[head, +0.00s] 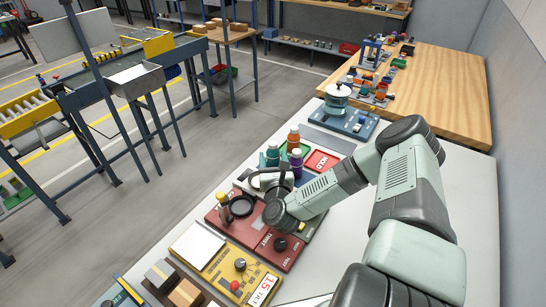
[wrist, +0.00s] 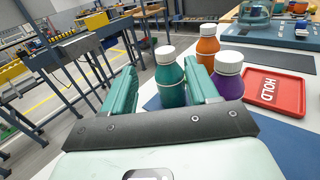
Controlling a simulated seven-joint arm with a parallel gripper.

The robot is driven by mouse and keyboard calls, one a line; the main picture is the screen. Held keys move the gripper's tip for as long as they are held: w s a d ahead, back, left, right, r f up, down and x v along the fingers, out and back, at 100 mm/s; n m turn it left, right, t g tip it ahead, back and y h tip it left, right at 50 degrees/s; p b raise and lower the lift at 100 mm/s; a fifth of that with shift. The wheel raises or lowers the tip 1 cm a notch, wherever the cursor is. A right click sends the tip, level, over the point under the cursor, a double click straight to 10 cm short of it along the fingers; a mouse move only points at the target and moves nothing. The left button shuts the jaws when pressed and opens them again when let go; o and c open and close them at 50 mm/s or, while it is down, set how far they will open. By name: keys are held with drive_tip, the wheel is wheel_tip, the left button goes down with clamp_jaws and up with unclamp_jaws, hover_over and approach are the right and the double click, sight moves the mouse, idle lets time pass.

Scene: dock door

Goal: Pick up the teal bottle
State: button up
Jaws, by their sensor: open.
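The teal bottle (wrist: 171,85) with a white cap stands upright in the wrist view, between the two mint-green fingers of my gripper (wrist: 161,68). The fingers are open, one on each side of it; whether either touches it I cannot tell. Its lower part is hidden behind the gripper body. In the head view the teal bottle (head: 272,157) stands just beyond my gripper (head: 270,178), close to the purple bottle.
A purple bottle (wrist: 230,82) stands close by the right finger, and an orange bottle (wrist: 208,46) stands behind. A red HOLD tray (wrist: 272,91) lies to the right. A red panel (head: 277,252) and yellow panel (head: 219,264) lie in the head view's foreground.

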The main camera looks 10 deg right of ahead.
sight(273, 147)
drive_tip(key=w, duration=0.2)
drive_tip(key=w+d, duration=0.1)
drive_tip(key=w, duration=0.4)
drive_tip(key=shift+w+d, duration=0.15)
drive_tip(key=shift+d, duration=0.1)
drive_tip(key=shift+c, duration=0.4)
clamp_jaws()
